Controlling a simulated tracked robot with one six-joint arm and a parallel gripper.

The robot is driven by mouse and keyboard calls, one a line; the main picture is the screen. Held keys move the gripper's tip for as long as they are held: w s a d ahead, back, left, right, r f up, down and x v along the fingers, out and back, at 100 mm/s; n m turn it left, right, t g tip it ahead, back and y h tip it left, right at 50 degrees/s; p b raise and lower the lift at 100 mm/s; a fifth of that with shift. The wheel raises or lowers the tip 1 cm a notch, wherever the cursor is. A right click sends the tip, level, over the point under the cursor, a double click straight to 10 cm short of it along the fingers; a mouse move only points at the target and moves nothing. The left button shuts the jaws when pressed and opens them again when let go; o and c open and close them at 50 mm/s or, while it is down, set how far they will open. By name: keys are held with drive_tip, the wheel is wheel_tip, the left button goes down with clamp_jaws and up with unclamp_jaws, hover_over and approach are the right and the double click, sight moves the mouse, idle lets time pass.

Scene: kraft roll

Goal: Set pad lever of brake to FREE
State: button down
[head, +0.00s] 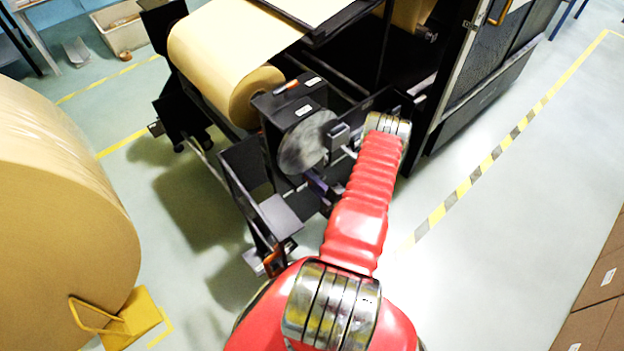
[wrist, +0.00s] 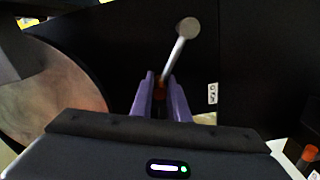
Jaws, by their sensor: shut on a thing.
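The brake shows in the head view as a grey disc (head: 303,142) on the black machine frame; part of the disc fills the left of the wrist view (wrist: 55,100). My gripper (head: 320,187) has purple fingers and sits low beside the disc. In the wrist view my gripper (wrist: 160,95) is shut on a small orange part (wrist: 161,88), which looks like the grip of the pad lever; the fingers hide most of it. A grey rod with a round knob (wrist: 187,28) rises just beyond the fingers, tilted right. I cannot read any FREE mark.
A kraft roll (head: 222,62) sits in the machine above the brake. A large roll (head: 50,200) stands at left by a yellow chock (head: 133,318). A black bracket (head: 262,195) juts out left of my gripper. The floor at right is clear; boxes (head: 600,290) stand at the edge.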

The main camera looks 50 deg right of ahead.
drive_tip(key=shift+s+d, duration=0.1)
drive_tip(key=c, duration=1.7)
unclamp_jaws()
drive_tip(key=shift+v, duration=6.9)
